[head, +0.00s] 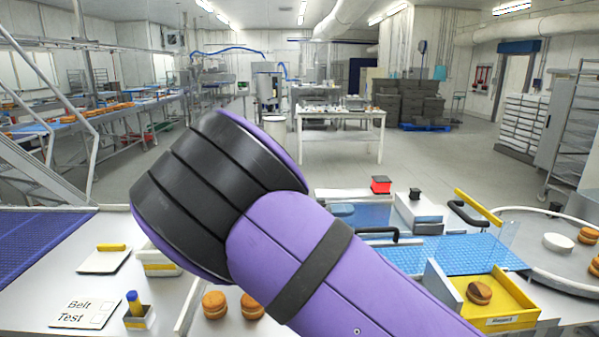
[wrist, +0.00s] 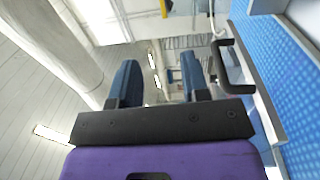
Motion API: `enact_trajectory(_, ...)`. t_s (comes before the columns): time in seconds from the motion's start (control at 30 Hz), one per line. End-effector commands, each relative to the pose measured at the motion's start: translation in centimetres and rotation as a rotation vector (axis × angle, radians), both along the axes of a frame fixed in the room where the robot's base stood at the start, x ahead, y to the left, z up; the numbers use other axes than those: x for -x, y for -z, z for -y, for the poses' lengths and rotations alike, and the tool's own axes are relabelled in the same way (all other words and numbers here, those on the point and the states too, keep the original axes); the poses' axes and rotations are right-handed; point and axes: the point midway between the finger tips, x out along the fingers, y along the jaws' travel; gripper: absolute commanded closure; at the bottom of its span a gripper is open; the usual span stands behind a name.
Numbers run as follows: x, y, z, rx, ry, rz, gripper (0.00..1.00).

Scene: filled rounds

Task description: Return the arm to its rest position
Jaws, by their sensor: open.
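My purple and black arm crosses the middle of the head view, and my gripper itself does not show there. In the wrist view my gripper (wrist: 160,84) shows two blue fingers standing apart, with nothing between them. The fingers point away into the room, with the ceiling and a wall behind them. My arm hides part of the worktop in the head view.
A yellow reject tray (head: 505,309) holding a filled round (head: 479,292) stands at right. Two rounds (head: 214,305) lie close below my arm. A blue belt (head: 460,254) has black handles (head: 378,233) beside it. A Belt Test card (head: 85,312) lies at left.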

Motion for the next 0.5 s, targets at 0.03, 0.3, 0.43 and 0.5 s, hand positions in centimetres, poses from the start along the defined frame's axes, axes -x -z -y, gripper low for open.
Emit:
enact_trajectory(0.03, 0.0, -0.1, 0.3, -0.008, 0.005, -0.003, 0.58)
enact_trajectory(0.3, 0.2, -0.2, 2.4, -0.091, 0.044, -0.043, 0.58)
enact_trajectory(0.43, 0.4, -0.3, 3.8, -0.146, 0.069, -0.068, 0.58)
enact_trajectory(0.5, 0.5, -0.4, 4.7, -0.183, 0.085, -0.082, 0.58)
